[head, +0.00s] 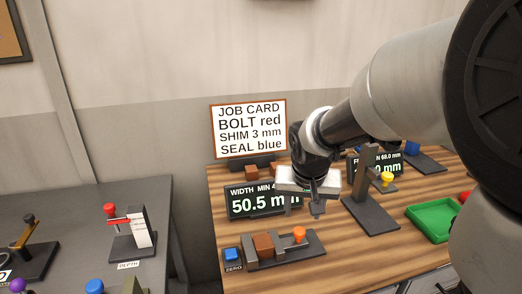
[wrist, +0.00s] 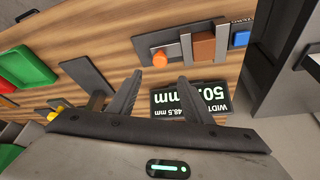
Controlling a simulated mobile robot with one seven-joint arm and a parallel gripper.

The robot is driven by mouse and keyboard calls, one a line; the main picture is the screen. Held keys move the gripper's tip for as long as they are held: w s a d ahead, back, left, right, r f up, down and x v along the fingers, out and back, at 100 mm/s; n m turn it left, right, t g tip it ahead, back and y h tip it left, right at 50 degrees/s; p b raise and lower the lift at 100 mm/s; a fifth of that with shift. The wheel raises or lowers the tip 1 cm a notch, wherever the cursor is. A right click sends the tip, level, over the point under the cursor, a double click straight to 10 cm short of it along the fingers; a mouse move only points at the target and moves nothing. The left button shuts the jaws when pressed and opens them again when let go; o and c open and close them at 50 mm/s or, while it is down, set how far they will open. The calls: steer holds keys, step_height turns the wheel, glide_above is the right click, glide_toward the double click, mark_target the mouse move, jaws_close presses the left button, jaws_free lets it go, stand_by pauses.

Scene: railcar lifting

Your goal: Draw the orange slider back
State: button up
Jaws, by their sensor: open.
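The orange slider knob (head: 299,233) stands on the right part of a dark gauge base (head: 318,244) on the wooden table. A brown block (head: 263,245) sits between grey jaws on that base, left of the knob. In the wrist view the orange knob (wrist: 159,60) shows just beyond my fingertips, with the brown block (wrist: 204,48) to its right. My gripper (head: 316,205) is open and empty, above and behind the knob in the head view. Its two fingers (wrist: 161,77) point toward the base in the wrist view and appear apart from the knob.
A width display (head: 262,202) reading 50.5 mm stands behind the gauge. A blue zero button (head: 232,254) is at its left end. A dark upright stand (head: 370,205) and green tray (head: 434,218) are to the right. A job card (head: 248,130) stands behind.

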mark_target(300, 230)
steer(key=b+x, duration=0.2)
steer(key=x, duration=0.9)
steer(key=shift+w+d+f, duration=0.1)
steer(key=shift+w+f, duration=0.05)
steer(key=shift+f, duration=0.15)
steer(key=shift+c, duration=0.5)
steer(key=shift+d, duration=0.1)
jaws_close()
